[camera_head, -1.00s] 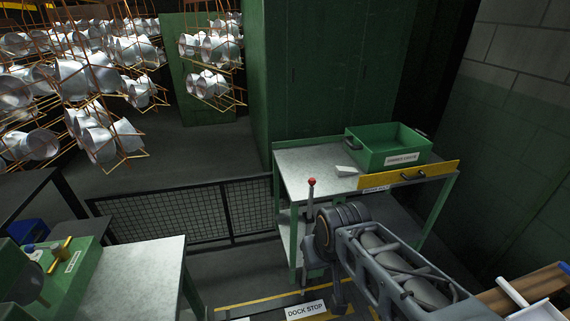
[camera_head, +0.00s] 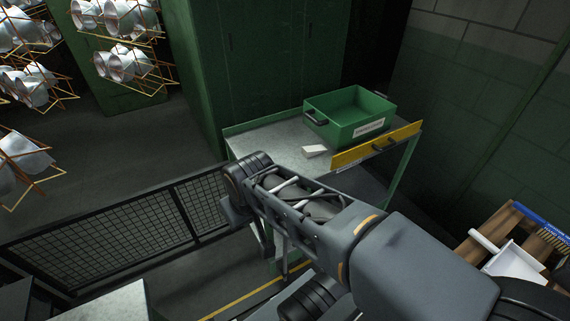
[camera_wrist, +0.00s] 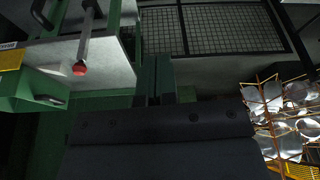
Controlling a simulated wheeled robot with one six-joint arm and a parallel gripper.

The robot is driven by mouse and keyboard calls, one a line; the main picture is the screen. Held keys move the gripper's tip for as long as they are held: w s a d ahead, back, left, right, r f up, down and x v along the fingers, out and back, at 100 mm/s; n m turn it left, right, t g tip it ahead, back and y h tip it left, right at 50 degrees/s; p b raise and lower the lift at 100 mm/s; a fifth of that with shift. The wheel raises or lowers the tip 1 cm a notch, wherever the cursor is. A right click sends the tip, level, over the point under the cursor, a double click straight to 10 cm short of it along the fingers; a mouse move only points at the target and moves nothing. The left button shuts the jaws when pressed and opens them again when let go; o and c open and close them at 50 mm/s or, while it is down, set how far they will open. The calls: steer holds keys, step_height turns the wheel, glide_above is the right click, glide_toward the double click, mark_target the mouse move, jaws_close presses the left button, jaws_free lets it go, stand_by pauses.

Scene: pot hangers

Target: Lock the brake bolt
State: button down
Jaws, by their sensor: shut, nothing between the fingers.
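I cannot tell for sure which part is the brake bolt. A grey lever with a red knob (camera_wrist: 80,68) stands beside the metal cart in the upper left of the wrist view. In the head view my arm hides that lever. The cart (camera_head: 260,140) has a yellow bar (camera_head: 376,146) with a dark handle along its edge, and a small label below it that is too small to read. My gripper (camera_wrist: 153,82) is shut and empty in the wrist view, apart from the lever, which lies to its left.
A green bin (camera_head: 348,116) and a small white block (camera_head: 314,151) sit on the cart. A black mesh fence (camera_head: 130,228) stands to the left. Racks of pots (camera_head: 125,62) hang at upper left. A wooden pallet-like item (camera_head: 515,245) is at right.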

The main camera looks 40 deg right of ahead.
steer(key=w+d+r+n+g+p, duration=0.1)
steer(key=w+d+r+n+p, duration=0.1)
steer(key=d+n, duration=0.3)
steer(key=w+d+r+n+g+y+p, duration=0.1)
steer(key=w+d+n+p, duration=0.3)
steer(key=d, duration=0.7)
steer(key=w+d+r+n+y+p, duration=0.1)
steer(key=w+d+r+n+p, duration=0.2)
steer(key=d+n, duration=0.4)
steer(key=shift+w+d+r+n+g, duration=0.4)
steer(key=shift+w+d, duration=0.3)
steer(key=shift+w, duration=0.45)
steer(key=a+f+p, duration=0.1)
steer(key=f, duration=0.3)
steer(key=f+p, duration=0.1)
steer(key=f, duration=0.4)
steer(key=w+a+f+p, duration=0.1)
steer(key=f, duration=0.3)
steer(key=shift+a+f, duration=0.3)
steer(key=shift+a, duration=0.05)
steer(key=shift+f, duration=0.1)
